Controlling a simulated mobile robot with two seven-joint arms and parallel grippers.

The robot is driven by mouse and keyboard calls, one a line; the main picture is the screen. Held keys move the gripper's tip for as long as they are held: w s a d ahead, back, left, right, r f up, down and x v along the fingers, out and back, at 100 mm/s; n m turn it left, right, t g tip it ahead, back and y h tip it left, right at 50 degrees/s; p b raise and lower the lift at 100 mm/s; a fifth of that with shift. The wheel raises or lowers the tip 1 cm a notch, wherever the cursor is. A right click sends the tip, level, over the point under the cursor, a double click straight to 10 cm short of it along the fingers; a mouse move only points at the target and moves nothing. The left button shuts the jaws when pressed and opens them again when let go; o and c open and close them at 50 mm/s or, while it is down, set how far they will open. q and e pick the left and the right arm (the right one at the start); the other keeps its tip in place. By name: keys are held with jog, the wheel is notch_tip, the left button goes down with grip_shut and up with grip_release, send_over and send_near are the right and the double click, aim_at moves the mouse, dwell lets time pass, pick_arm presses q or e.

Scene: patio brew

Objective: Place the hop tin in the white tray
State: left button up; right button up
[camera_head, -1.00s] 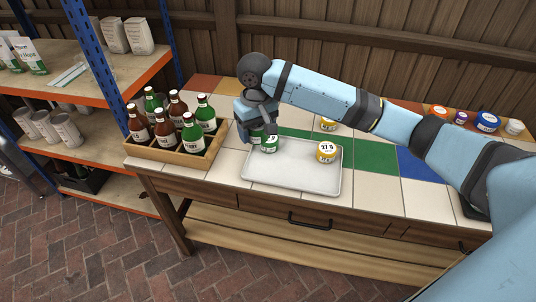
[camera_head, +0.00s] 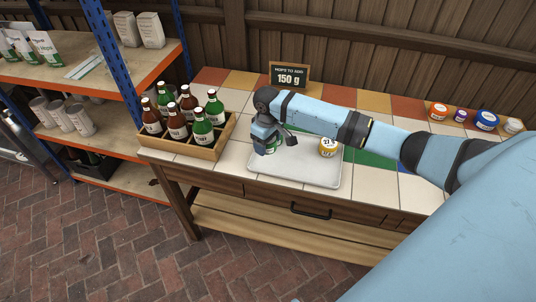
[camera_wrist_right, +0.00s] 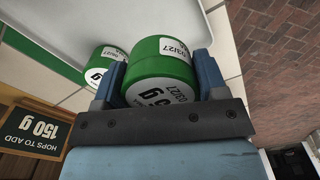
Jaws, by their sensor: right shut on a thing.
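My right gripper (camera_head: 266,146) is shut on a green hop tin with a white label, at the left part of the white tray (camera_head: 310,176). The held tin (camera_wrist_right: 160,72) fills the space between the fingers in the right wrist view, with the pale tray (camera_wrist_right: 60,22) behind it. I cannot tell whether its base touches the tray. A second green tin (camera_wrist_right: 103,60) stands close beside it in the wrist view. My left gripper is not in view.
A wooden crate of bottles (camera_head: 205,153) stands left of the tray. A sign reading 150 g (camera_head: 289,75) stands behind my arm. Several small tubs (camera_head: 487,120) line the right back. Tiles in front of my forearm, right of the tray, are clear.

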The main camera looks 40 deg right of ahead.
aim_at(267, 160)
notch_tip(267, 160, down, 6)
jog(key=shift+f, duration=0.1)
dwell(0.4)
jog(key=shift+f, duration=0.1)
jog(key=o, duration=0.6)
